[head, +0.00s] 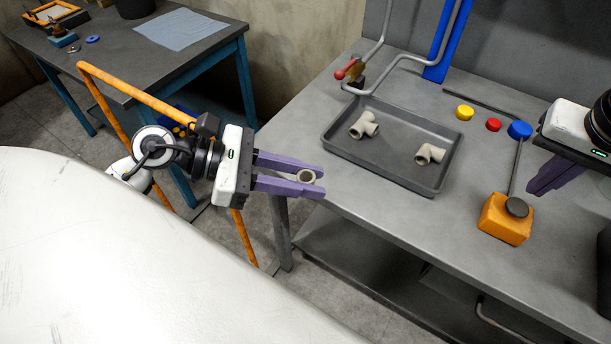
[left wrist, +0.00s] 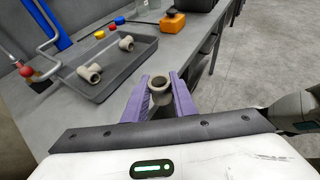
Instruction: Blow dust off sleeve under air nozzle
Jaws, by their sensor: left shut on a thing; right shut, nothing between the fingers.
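My left gripper (head: 318,182) is shut on a beige sleeve (head: 307,177), held between the purple fingertips off the front edge of the bench. In the left wrist view the sleeve (left wrist: 162,84) shows its round open end upward; dust on it is too small to tell. A grey bent air pipe (head: 430,60) comes down behind the tray to a red-handled valve (head: 346,70); its outlet is hard to make out. The sleeve is apart from it, in front of the tray. My right gripper (head: 538,188) is shut and empty, right of an orange block (head: 506,222).
A grey tray (head: 400,180) on the bench (head: 300,130) holds two beige tee fittings (head: 364,125) (head: 431,154). Yellow (head: 464,112), red (head: 493,125) and blue (head: 519,130) round pieces stand behind the orange block. An orange frame (head: 150,101) stands near my left arm.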

